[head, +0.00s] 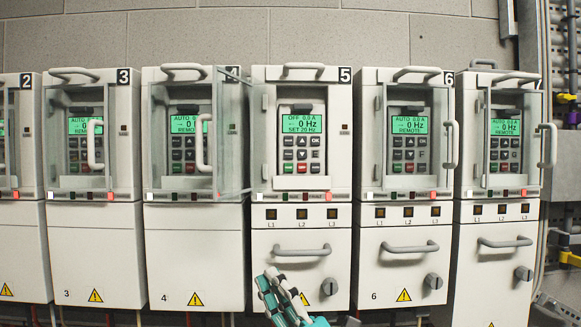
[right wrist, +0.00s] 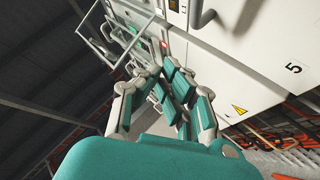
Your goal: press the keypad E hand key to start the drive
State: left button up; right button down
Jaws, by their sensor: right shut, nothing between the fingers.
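Drive 5 (head: 335,170) stands in the middle of the row in the head view. Its clear door (head: 234,135) is swung open to the left. My right gripper (head: 271,277) is shut and empty, low before drive 5's lower panel, well below the keypad. Its fingers also show in the right wrist view (right wrist: 161,72). My left gripper is out of view.
Drive 5's lower handle (head: 302,251) and round knob (head: 329,287) are near my right gripper. Drive 4 (head: 160,230) and drive 6 (head: 375,230) stand on either side, with clear doors over their keypads. Their displays read AUTO and REMOTE. Door handles stick out.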

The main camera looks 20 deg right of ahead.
aim_at(289, 165)
jog(key=s+a+r+n+g+y, duration=0.55)
jog(key=n+g, duration=0.25)
jog(key=n, duration=0.6)
jog(key=s+a+r+n+g+y, duration=0.45)
jog(key=r+n+g, duration=0.35)
jog(key=n, duration=0.5)
jog(key=w+d+r+t+h, duration=0.5)
jog(key=w+d+t+h, duration=0.2)
jog(key=d+h, duration=0.5)
jog(key=shift+w+h, duration=0.3)
jog(key=shift+h, duration=0.3)
jog(key=shift+r, duration=0.15)
jog(key=shift+w+d+p, duration=0.4)
jog(key=shift+w+p, duration=0.2)
jog(key=shift+w, duration=0.8)
jog(key=shift+w+d+p, duration=0.4)
jog(key=shift+w+p, duration=0.25)
jog(key=shift+w, duration=0.75)
jog(key=shift+w+d+p, duration=0.4)
jog(key=shift+w+p, duration=0.2)
jog(key=shift+w, duration=0.8)
